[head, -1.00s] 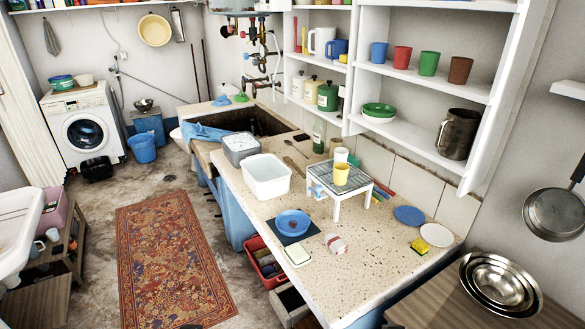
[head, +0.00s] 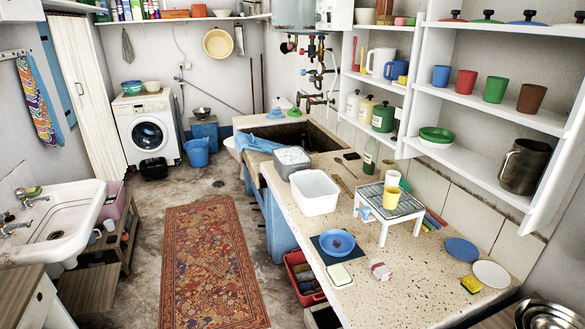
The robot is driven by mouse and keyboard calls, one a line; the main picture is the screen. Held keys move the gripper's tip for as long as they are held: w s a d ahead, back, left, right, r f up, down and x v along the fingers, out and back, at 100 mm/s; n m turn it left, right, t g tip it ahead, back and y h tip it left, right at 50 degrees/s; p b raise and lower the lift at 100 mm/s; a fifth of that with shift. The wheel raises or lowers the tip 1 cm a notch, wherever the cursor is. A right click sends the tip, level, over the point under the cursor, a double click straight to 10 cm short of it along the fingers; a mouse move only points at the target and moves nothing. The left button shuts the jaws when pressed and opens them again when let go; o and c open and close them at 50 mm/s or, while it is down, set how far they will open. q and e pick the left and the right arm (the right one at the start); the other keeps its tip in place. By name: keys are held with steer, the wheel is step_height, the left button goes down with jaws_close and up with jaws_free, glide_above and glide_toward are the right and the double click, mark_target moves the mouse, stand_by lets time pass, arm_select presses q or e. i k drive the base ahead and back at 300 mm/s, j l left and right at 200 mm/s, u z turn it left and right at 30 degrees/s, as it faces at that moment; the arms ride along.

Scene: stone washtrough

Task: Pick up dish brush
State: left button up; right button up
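I cannot make out a dish brush for certain. A thin brown wooden-looking thing (head: 343,183) lies on the speckled counter (head: 400,262), just right of the white basin (head: 314,195); it is too small to tell what it is. A small dark brown thing (head: 351,156) lies farther back, near the green bottle (head: 370,157), and is also too small to identify. Neither of my grippers shows in the head view.
A small white rack (head: 385,200) with cups stands on the counter. A blue bowl (head: 337,241), a sponge (head: 471,284) and plates lie nearer. The stone trough (head: 285,134) is at the back. A red patterned rug (head: 212,265) covers open floor to the left.

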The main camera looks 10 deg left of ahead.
mark_target(335, 178)
steer(key=z, duration=0.6)
steer(key=i+j+z, duration=0.15)
steer(key=z, duration=0.15)
steer(key=i+j+z, duration=0.1)
steer(key=j+z, duration=0.2)
steer(key=i+j+z, duration=0.1)
steer(key=j+z, duration=0.2)
steer(key=j, duration=0.1)
